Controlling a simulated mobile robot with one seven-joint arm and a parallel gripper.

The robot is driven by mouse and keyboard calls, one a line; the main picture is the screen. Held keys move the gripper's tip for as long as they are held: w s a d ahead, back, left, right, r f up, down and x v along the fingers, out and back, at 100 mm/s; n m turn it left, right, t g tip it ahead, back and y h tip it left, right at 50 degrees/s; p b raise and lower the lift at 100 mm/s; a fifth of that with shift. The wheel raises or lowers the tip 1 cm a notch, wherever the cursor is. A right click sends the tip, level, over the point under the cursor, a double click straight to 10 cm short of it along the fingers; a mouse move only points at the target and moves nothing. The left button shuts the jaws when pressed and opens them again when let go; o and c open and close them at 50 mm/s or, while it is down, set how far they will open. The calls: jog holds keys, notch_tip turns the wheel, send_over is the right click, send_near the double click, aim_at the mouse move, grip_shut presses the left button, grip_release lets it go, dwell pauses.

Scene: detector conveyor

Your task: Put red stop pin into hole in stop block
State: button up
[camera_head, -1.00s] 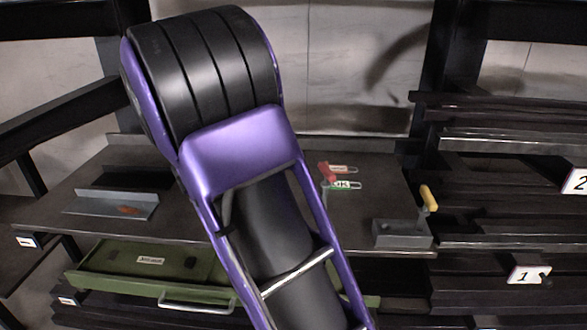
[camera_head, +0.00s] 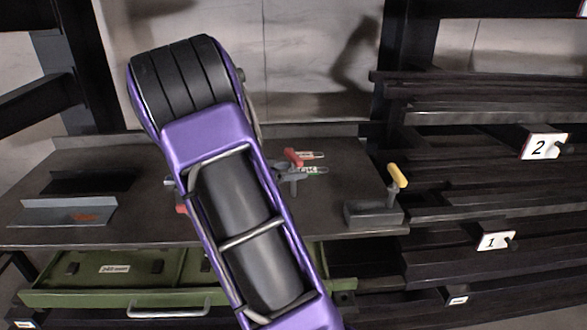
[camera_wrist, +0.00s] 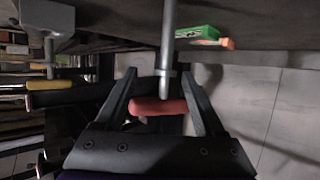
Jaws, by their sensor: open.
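The red stop pin (camera_head: 293,157) stands on the dark bench right of my arm, its red handle on top. In the wrist view its red handle (camera_wrist: 158,107) lies crosswise between my fingers, with the grey shaft running up the picture. My gripper (camera_wrist: 160,75) is open around the pin; I cannot tell whether a finger touches it. No hole is visible.
Small red and green labels, one green one (camera_wrist: 197,33) near the pin, lie on the bench (camera_head: 335,190). A grey angled tray (camera_head: 66,213) is at left. A green drawer (camera_head: 75,285) is open below. Dark shelving (camera_head: 480,200) stands at right.

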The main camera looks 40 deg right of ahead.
jog(key=x, duration=0.2)
jog(key=b+x, duration=0.1)
jog(key=x, duration=0.1)
jog(key=shift+w+d+f, duration=0.25)
jog(key=shift+f, duration=0.05)
jog(key=shift+w+d, duration=0.1)
jog(key=shift+d, duration=0.2)
grip_shut()
